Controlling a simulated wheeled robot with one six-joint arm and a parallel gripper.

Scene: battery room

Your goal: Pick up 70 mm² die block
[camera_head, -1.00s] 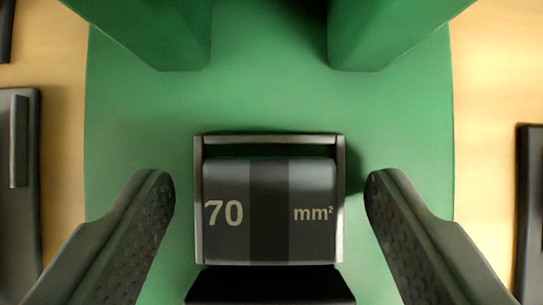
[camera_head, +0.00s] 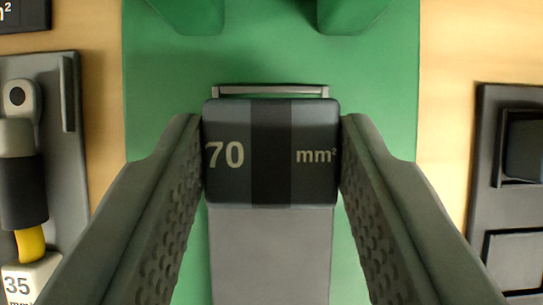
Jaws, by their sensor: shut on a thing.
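The 70 mm² die block (camera_head: 270,152) is a dark grey block with a darker middle band and the print "70 mm²". It is in the middle of the view. My gripper (camera_head: 271,155) is shut on it, with one ridged finger against its left side and the other against its right side. The block appears raised above a grey metal-edged holder (camera_head: 270,91), whose back rim shows just behind it. A grey surface shows below the block in the picture. The block's underside is hidden.
The holder stands on a green body (camera_head: 160,90) with two green posts (camera_head: 190,14) at the top. At right is a dark tray (camera_head: 482,165) with block-like compartments. Wooden bench lies between.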

